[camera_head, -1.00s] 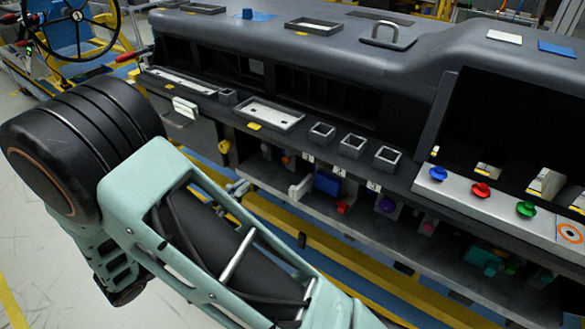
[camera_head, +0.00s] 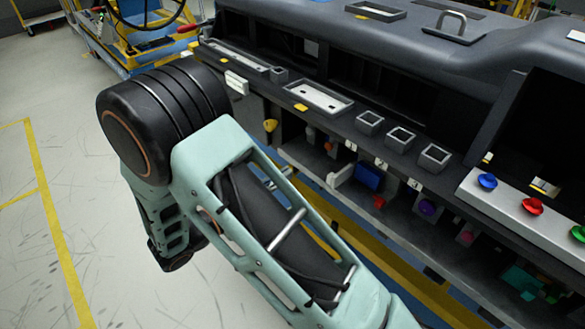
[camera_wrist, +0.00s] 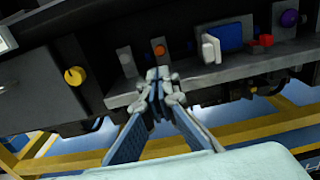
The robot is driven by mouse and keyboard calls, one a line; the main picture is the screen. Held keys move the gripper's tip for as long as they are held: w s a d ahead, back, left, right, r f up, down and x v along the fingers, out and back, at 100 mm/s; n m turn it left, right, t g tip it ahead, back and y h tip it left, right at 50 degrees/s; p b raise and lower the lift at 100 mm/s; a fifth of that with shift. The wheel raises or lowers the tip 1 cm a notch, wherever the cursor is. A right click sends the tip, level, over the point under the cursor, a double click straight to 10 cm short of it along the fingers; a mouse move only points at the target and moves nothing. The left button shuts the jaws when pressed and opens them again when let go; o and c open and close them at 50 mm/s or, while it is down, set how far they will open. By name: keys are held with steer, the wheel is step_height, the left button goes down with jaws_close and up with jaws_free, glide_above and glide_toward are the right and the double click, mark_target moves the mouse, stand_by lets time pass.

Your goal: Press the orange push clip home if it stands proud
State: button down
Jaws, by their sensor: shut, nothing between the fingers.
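The orange push clip (camera_wrist: 158,50) shows as a small round orange piece on the lower ledge under the dashboard, in the upper middle of the wrist view. I cannot tell whether it stands proud or is flush. My gripper (camera_wrist: 158,76) is shut and empty. In the picture its fingertips lie just below the clip, in front of the ledge edge; the gap in depth is unclear. In the head view, a small dull orange piece (camera_head: 311,134) on the lower shelf may be the clip. My gripper is outside that view.
A yellow knob (camera_wrist: 75,76) sits left of the clip. A grey block (camera_wrist: 125,62) stands close on its left. A white piece (camera_wrist: 211,49), a blue block (camera_wrist: 228,37), a red part (camera_wrist: 262,41) and a purple knob (camera_wrist: 289,18) are to its right. The dashboard (camera_head: 400,45) overhangs the shelf.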

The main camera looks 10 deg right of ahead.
mark_target(328, 146)
steer(key=x, duration=1.2)
steer(key=shift+d+b, duration=0.15)
steer(key=shift+b, duration=0.25)
steer(key=shift+x, duration=1.1)
steer(key=shift+w+r, duration=0.1)
steer(key=shift+d, duration=0.1)
steer(key=shift+s+a, duration=0.3)
steer(key=shift+a, duration=0.25)
steer(key=p+v, duration=0.1)
steer(key=v, duration=1.2)
steer(key=shift+s+a, duration=0.2)
